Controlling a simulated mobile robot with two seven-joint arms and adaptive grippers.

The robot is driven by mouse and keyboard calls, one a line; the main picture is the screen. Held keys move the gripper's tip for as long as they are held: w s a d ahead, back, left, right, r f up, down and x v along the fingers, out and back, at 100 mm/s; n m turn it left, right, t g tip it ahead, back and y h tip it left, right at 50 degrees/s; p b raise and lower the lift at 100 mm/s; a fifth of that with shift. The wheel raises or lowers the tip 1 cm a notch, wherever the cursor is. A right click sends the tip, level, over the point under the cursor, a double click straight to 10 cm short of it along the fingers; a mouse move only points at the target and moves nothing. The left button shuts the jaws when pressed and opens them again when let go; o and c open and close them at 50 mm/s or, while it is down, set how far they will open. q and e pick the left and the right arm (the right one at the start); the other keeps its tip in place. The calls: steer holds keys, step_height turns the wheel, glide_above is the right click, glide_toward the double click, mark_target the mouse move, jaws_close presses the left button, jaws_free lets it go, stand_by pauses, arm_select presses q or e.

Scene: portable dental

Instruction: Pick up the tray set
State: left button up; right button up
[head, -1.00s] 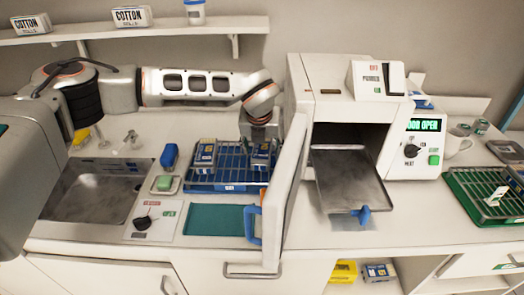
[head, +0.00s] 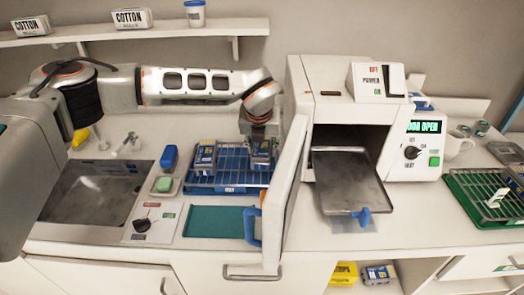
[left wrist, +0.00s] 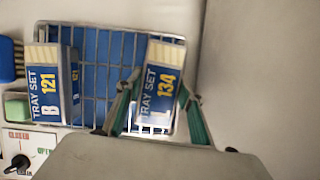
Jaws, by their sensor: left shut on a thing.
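My left gripper (head: 262,142) reaches down over the blue wire rack (head: 228,190) beside the sterilizer's open door. It is shut on the tray set 134 (left wrist: 160,82), a blue and white box, with its teal fingers on either side of it in the left wrist view (left wrist: 157,108). I cannot tell whether this box (head: 260,160) touches the rack. A second box, tray set 121 (left wrist: 45,88), stands at the rack's left part and also shows in the head view (head: 204,158). My right gripper is not in view.
The sterilizer's open door (head: 287,190) stands close to the right of the rack. Its metal tray (head: 348,180) is pulled out. A sink (head: 92,195), a green sponge (head: 164,184) and a teal mat (head: 220,221) lie left and in front. A shelf (head: 160,28) hangs above.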

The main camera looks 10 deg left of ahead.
arm_select(q)
step_height(320, 180, up, 19)
steer(key=b, duration=0.1)
stand_by(0.4)
step_height(320, 180, up, 5)
steer(key=p, duration=0.3)
glide_above(262, 145)
steer(key=shift+s, duration=0.1)
stand_by(0.3)
